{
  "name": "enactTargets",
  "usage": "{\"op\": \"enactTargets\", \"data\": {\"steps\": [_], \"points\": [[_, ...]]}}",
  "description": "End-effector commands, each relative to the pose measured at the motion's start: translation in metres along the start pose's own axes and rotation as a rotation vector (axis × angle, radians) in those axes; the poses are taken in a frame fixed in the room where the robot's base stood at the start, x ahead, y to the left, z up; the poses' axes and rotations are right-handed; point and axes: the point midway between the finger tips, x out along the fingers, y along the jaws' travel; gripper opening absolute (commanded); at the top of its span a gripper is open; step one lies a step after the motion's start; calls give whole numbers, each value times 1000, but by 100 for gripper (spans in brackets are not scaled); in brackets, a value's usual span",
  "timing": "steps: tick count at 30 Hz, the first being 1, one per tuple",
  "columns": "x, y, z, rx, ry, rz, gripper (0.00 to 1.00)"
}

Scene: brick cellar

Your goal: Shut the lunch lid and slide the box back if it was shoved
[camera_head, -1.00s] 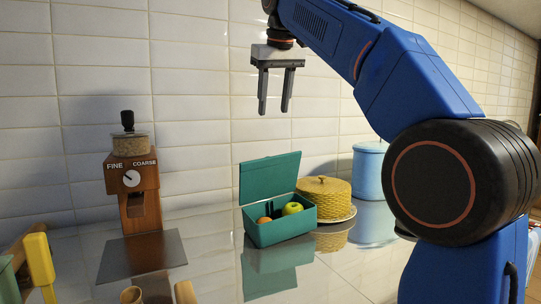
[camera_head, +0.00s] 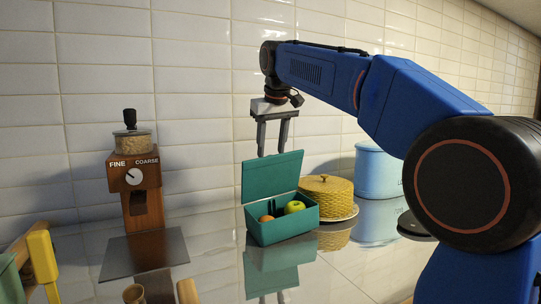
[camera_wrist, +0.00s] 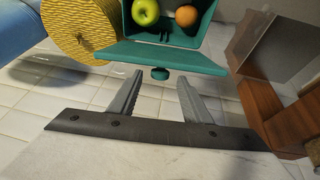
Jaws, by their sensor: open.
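The teal lunch box (camera_head: 285,231) stands on the glossy counter with its lid (camera_head: 272,177) raised upright at the back. An orange fruit (camera_head: 266,219) and a green apple (camera_head: 294,207) lie inside. My gripper (camera_head: 271,153) is open and empty, pointing down just above and behind the raised lid. In the wrist view my gripper (camera_wrist: 160,88) has its fingers apart close to the lid (camera_wrist: 150,54), with a small teal knob (camera_wrist: 160,73) between the fingertips. The apple (camera_wrist: 145,12) and orange fruit (camera_wrist: 187,16) show beyond the lid. Whether the fingers touch the lid cannot be told.
A yellow woven dish with a lid (camera_head: 326,190) stands close to the box's right, with a blue canister (camera_head: 378,172) beyond. The tiled wall (camera_head: 200,120) is close behind. Counter in front of the box is clear.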

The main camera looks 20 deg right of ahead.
Motion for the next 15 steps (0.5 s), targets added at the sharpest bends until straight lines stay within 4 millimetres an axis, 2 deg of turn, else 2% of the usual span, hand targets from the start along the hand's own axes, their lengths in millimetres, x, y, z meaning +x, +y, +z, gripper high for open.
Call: {"op": "enactTargets", "data": {"steps": [6, 15], "points": [[24, 0, 0, 0, 0, 0, 44], [30, 0, 0, 0, 0, 0, 44]]}}
